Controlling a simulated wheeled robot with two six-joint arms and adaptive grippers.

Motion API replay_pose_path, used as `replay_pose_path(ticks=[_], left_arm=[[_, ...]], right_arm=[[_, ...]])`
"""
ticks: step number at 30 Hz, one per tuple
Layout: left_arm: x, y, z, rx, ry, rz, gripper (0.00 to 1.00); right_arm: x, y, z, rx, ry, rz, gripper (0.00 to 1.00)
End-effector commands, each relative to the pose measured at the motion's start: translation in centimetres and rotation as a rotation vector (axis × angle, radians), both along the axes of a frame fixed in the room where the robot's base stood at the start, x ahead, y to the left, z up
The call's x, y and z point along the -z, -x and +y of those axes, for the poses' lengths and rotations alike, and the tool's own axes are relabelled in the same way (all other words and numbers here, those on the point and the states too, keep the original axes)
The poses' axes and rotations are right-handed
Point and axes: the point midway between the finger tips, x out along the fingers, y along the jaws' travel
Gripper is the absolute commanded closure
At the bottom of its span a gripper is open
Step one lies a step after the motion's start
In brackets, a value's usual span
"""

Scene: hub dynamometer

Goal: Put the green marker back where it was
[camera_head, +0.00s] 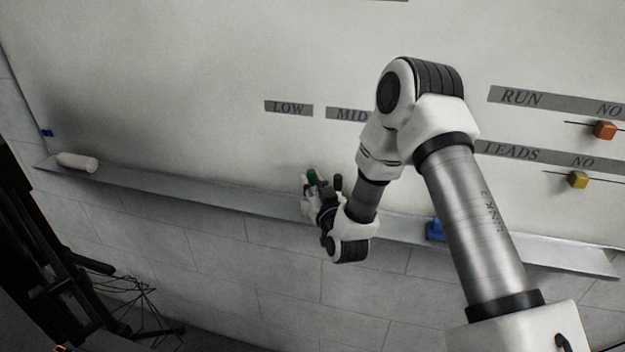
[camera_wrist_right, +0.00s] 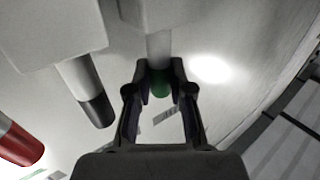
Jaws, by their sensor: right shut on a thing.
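The green marker shows its green end (camera_head: 312,177) above the ledge in the head view. In the right wrist view its pale body and green end (camera_wrist_right: 160,88) are between the fingertips. My right gripper (camera_head: 323,190) is shut on it; its fingers also show in the right wrist view (camera_wrist_right: 160,72). A white block (camera_wrist_right: 165,12) is right beyond the marker's pale body; I cannot tell whether the marker sits in it. A black-ended marker (camera_wrist_right: 95,108) and a red marker (camera_wrist_right: 20,145) are to the left. My left gripper is not in view.
The ledge (camera_head: 200,192) runs along the foot of the whiteboard (camera_head: 180,80). A white cylinder (camera_head: 77,162) lies at its left end and a blue object (camera_head: 435,230) is behind my right arm. Orange (camera_head: 605,130) and yellow (camera_head: 578,180) blocks are at the right.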

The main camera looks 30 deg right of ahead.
Motion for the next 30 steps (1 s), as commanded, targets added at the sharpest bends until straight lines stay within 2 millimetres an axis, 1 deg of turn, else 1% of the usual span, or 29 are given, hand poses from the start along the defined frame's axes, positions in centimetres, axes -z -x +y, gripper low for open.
replay_pose_path(ticks=[6,9,10,12,20,23,24,26,29,30], left_arm=[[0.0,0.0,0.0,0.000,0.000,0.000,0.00],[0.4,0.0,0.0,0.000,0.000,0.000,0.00],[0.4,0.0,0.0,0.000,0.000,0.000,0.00],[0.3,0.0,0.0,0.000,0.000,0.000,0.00],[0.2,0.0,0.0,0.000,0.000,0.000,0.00],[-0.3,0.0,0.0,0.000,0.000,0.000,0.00],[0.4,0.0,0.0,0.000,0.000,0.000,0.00],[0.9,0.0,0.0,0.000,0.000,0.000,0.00],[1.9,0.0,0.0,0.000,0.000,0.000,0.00],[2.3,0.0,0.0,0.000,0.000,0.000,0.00]], right_arm=[[0.0,0.0,0.0,0.000,0.001,-0.003,1.00],[0.5,0.0,0.0,0.000,0.001,-0.002,1.00],[0.4,0.0,0.0,0.000,0.001,-0.002,0.76],[0.3,0.0,0.0,0.000,0.001,-0.002,0.54],[0.2,0.0,0.0,0.000,0.001,-0.002,0.54],[-0.3,0.0,0.0,0.000,0.001,-0.002,0.54],[0.2,0.5,0.1,0.001,-0.001,-0.001,0.54],[0.4,1.4,0.4,0.001,-0.002,-0.001,0.54],[0.6,3.7,1.0,0.001,-0.003,0.000,0.54],[0.6,4.8,1.3,0.000,-0.003,0.000,0.54]])
